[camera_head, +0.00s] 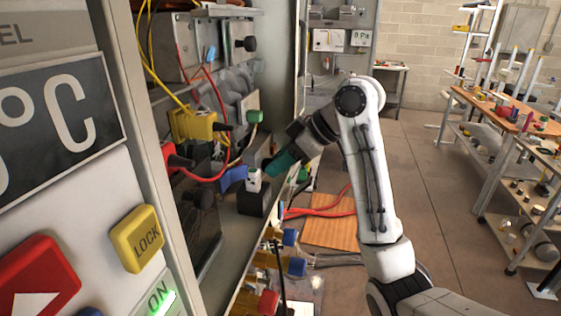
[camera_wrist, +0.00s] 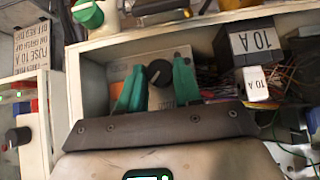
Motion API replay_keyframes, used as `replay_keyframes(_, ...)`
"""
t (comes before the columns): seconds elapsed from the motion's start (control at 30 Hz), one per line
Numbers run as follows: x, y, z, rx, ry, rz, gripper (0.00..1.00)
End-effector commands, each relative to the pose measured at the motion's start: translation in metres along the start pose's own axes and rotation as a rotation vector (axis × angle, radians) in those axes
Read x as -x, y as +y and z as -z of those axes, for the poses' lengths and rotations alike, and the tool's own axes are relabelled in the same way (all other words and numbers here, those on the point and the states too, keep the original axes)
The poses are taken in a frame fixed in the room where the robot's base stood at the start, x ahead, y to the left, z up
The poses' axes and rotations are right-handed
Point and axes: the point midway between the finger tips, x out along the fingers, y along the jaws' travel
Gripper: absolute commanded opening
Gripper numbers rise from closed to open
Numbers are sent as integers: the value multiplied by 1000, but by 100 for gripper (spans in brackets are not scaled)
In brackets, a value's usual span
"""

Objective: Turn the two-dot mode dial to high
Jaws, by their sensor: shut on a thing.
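In the wrist view a round black dial (camera_wrist: 158,73) sits on a grey plate inside a pale open-fronted housing. A pale mark shows on its face; its dots and setting labels are too small to read. My gripper (camera_wrist: 160,68) has its two green fingers on either side of the dial, shut on it. In the head view my gripper (camera_head: 282,162) reaches left into the cabinet beside a black block. The dial is hidden from the head view.
A green knob (camera_wrist: 88,14) is at upper left. In the head view red cables (camera_head: 322,211) lie below; open floor (camera_head: 410,165) is right.

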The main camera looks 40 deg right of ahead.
Motion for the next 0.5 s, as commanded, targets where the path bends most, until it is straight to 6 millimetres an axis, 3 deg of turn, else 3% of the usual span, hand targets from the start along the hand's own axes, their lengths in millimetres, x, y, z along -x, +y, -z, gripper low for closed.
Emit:
replay_keyframes(0.27, 0, 0, 0, -2, 0, 0, 3)
replay_keyframes(0.3, 0, 0, 0, -2, 0, 0, 36)
replay_keyframes(0.4, 0, 0, 0, -2, 0, 0, 44)
replay_keyframes(0.5, 0, 0, 0, -1, 0, 0, 44)
